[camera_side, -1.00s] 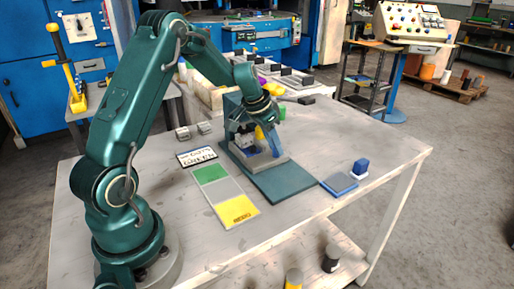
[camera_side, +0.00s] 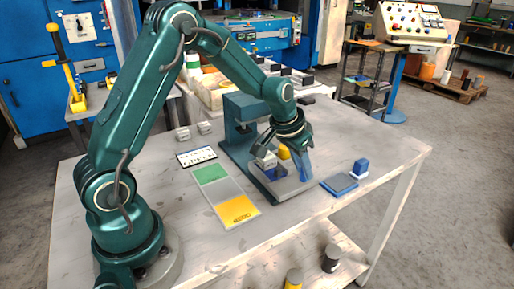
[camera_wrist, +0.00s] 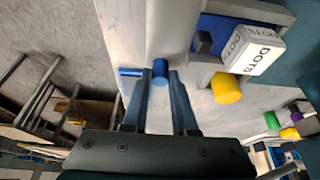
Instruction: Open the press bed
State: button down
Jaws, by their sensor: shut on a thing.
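The teal press (camera_side: 243,112) stands in the middle of the table. Its grey bed (camera_side: 290,188) lies slid forward on the base, out from under the press head. My gripper (camera_side: 302,170) is over the bed's front right part. In the wrist view my fingers (camera_wrist: 160,78) are shut on a blue round handle (camera_wrist: 160,70). Its join to the bed is hard to see.
A blue-grey pad (camera_side: 339,185) and a blue block (camera_side: 360,168) lie right of the bed. A green, grey and yellow mat (camera_side: 226,195) and a label card (camera_side: 197,156) lie left of the press. Several grey-topped blocks stand behind. The table front is clear.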

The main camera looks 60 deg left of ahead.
jog(key=shift+d, duration=0.1)
jog(key=c, duration=0.7)
grip_release()
jog(key=shift+v, duration=2.6)
jog(key=s+d+r+m+t, duration=0.1)
jog(key=s+d+r+t, duration=0.25)
jog(key=s+r, duration=0.5)
jog(key=s+d+f+n+g, duration=0.1)
jog(key=s+f+g, duration=0.1)
jog(key=s, duration=0.9)
jog(key=shift+s+d, duration=0.3)
jog(key=shift+d, duration=0.1)
